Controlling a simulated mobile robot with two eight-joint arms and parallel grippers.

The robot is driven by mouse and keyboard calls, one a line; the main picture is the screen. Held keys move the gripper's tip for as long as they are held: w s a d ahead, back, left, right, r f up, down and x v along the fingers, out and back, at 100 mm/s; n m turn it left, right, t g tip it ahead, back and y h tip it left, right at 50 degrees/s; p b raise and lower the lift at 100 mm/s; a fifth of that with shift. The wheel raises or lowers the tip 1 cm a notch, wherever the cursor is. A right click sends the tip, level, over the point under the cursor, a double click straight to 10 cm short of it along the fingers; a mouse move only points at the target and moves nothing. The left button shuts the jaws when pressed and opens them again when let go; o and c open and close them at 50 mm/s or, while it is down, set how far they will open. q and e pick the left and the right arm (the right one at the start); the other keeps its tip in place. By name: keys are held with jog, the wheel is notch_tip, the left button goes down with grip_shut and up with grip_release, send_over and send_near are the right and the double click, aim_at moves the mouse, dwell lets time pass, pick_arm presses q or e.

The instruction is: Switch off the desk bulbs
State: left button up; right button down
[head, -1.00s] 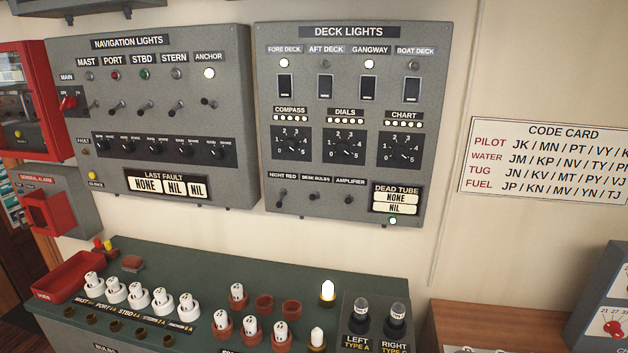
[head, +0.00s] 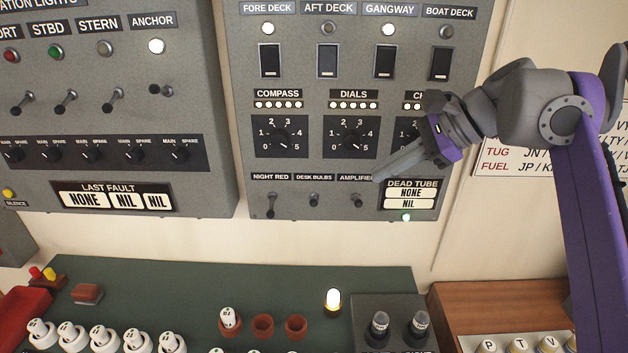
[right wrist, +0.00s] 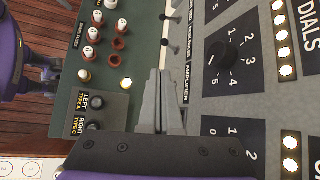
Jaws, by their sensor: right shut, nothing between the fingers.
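The small desk bulbs toggle (head: 314,199) sits under its label in the bottom row of the deck lights panel (head: 235,130). Whether its lever is up or down is hard to tell. It also shows in the right wrist view (right wrist: 165,42), beyond my fingertips. My right gripper (head: 378,178) is shut and empty, in front of the panel near the amplifier label, to the right of the toggle and apart from it. Its shut fingers show in the right wrist view (right wrist: 160,76). A bulb (head: 333,300) glows on the green desk. My left gripper is not in view.
The night red toggle (head: 271,203) and the amplifier toggle (head: 357,200) flank the desk bulbs toggle closely. Dials and rocker switches are above. The navigation lights panel (head: 110,120) stands at the left. Free wall lies below the panels, above the desk (head: 180,278).

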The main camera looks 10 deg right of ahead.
jog(key=shift+w+d+r, duration=0.1)
jog(key=shift+d+r, duration=0.05)
jog(key=shift+r, duration=0.45)
send_near(314, 200)
jog(key=x, duration=0.6)
jog(key=shift+w+d+f+b, duration=0.1)
jog(key=shift+f+b, duration=0.3)
jog(key=shift+f, duration=0.1)
